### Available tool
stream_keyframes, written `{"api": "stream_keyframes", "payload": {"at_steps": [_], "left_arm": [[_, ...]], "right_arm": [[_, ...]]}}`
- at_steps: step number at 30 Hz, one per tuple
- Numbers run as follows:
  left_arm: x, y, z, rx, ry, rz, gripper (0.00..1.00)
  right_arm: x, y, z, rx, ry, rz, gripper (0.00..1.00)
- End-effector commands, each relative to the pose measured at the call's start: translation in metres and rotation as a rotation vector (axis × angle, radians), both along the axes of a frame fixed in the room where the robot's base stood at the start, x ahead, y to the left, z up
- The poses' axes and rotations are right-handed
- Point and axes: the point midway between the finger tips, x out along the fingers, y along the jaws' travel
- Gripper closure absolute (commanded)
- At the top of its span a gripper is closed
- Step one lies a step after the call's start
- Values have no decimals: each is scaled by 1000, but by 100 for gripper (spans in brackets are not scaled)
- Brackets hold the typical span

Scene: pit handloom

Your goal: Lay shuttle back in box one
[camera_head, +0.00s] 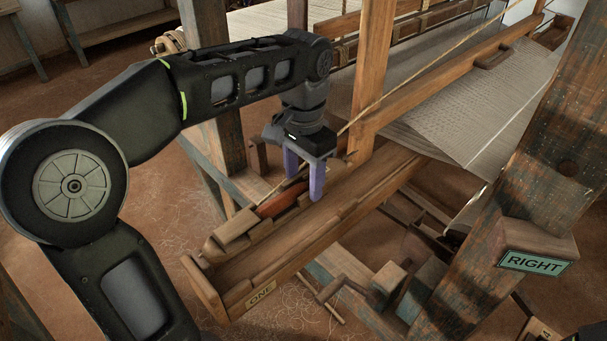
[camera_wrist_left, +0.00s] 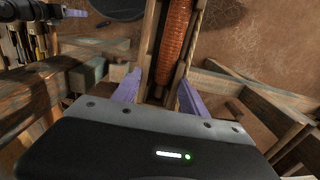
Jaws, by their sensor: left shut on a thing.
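The shuttle (camera_head: 279,203) is a long narrow wooden piece with reddish-orange thread in its middle. In the left wrist view its orange thread winding (camera_wrist_left: 175,45) runs up the picture from between the fingers. My left gripper (camera_head: 305,180) points down with its purple fingers on either side of the shuttle, shut on it. Its fingers also flank the shuttle in the left wrist view (camera_wrist_left: 159,95). Box one (camera_head: 223,300) is a wooden trough labelled ONE at its near end. The shuttle lies along and over it; I cannot tell whether it touches the floor.
A wooden upright (camera_head: 371,75) stands close beside my left gripper. A taut cord (camera_head: 402,88) slants past it. Woven cloth (camera_head: 480,110) stretches behind at the right. A dark post with a RIGHT sign (camera_head: 534,262) stands at the near right.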

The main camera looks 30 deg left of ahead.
Motion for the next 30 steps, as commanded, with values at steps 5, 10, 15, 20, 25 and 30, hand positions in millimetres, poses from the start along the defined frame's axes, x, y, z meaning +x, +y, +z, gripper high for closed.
{"api": "stream_keyframes", "payload": {"at_steps": [5, 10, 15, 20, 25, 30], "left_arm": [[0, 0, -4, 0, 0, 0, 100], [0, 0, -13, 0, 1, 0, 100], [0, 0, -26, 0, 0, 1, 100], [0, 0, -42, 0, 0, 0, 100], [0, 0, -56, 0, 1, 0, 100], [0, 0, -70, 0, 1, 1, 100]], "right_arm": [[0, 0, -2, 1, -1, 1, 50], [0, 1, -7, 1, -3, 0, 50], [1, 2, -15, 3, -7, 1, 50], [1, 3, -28, 6, -12, 1, 50], [2, 5, -38, 9, -17, 2, 50], [3, 5, -47, 12, -22, 3, 50]]}}
